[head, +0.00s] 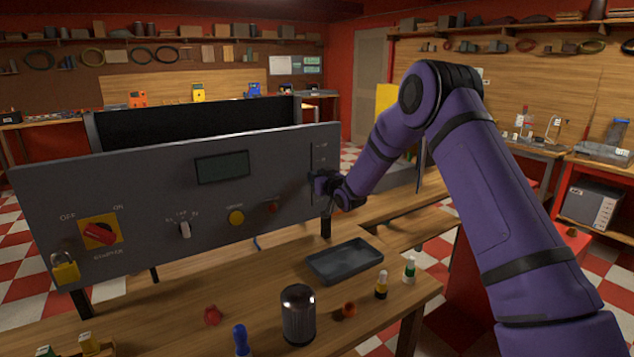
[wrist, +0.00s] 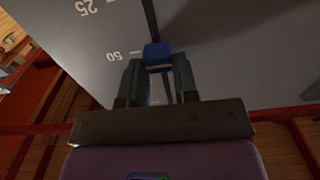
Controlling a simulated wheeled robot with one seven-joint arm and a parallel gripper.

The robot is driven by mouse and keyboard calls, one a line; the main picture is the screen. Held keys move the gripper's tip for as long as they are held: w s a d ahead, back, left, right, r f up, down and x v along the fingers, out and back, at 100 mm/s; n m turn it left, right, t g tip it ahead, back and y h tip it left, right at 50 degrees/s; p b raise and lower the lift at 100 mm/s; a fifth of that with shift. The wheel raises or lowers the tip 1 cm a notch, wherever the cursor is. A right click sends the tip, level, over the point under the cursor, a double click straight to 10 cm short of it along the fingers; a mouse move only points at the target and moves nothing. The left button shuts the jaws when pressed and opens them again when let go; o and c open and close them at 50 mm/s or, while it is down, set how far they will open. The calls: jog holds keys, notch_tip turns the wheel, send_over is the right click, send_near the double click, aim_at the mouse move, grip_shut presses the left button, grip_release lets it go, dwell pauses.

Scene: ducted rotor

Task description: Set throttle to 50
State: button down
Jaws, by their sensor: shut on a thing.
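The throttle is a vertical slider with a blue knob (wrist: 157,52) in a dark slot on the grey control panel (head: 130,190). In the wrist view the scale appears upside down, with a 25 mark at the top left and a 50 mark beside the knob. The knob is about level with the 50 tick; I cannot tell the exact alignment. My gripper (wrist: 158,78) has its two dark fingers on either side of the knob and is shut on it. In the head view my gripper (head: 318,182) is at the panel's right end and hides the knob.
On the bench in front are a grey tray (head: 345,261), a dark cylinder (head: 298,315) and small bottles (head: 381,285).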

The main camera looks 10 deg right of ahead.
jog(key=shift+f, duration=0.1)
jog(key=c, duration=0.9)
grip_release()
jog(key=shift+s, duration=0.1)
jog(key=v, duration=1)
jog(key=shift+s+d, duration=0.15)
jog(key=shift+s, duration=0.15)
